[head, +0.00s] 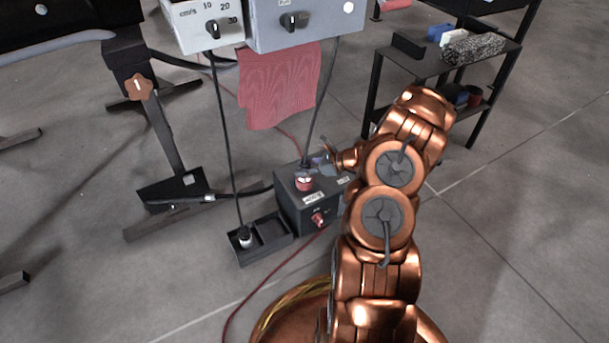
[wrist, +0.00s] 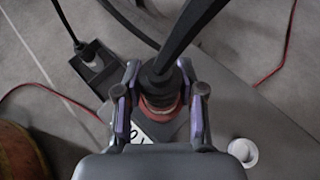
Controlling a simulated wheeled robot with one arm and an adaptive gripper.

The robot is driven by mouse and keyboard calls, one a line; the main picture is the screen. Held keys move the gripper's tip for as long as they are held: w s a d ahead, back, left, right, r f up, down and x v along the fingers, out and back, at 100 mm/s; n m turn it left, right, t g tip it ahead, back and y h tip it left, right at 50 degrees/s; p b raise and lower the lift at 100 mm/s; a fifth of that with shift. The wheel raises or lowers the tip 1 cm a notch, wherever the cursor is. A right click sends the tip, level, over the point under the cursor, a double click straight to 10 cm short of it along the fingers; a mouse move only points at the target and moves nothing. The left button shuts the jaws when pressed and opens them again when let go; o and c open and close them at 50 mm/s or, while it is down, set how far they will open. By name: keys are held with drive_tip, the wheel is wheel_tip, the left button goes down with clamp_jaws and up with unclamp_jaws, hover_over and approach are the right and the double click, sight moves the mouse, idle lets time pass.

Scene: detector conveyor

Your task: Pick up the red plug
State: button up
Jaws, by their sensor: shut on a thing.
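The red plug (wrist: 160,107) shows in the wrist view between the fingers of my gripper (wrist: 160,104). Its top is black, a black cable runs up from it, and its lower part is red. My gripper is shut on it from both sides. The fingers hide part of the plug, and I cannot tell whether its end sits in a socket. In the head view my gripper (head: 322,165) is over the top of a dark box (head: 290,215). A red round fitting with a pale top (head: 304,183) shows on that box, beside my gripper.
A black two-part tray (head: 272,236) stands left of the box and holds a black plug (head: 245,240). Cables hang from the control boxes (head: 305,22) above. A red cloth (head: 278,85) hangs behind. A white round fitting (wrist: 243,152) shows in the wrist view. A shelf (head: 440,62) stands behind right.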

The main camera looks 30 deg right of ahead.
clamp_jaws()
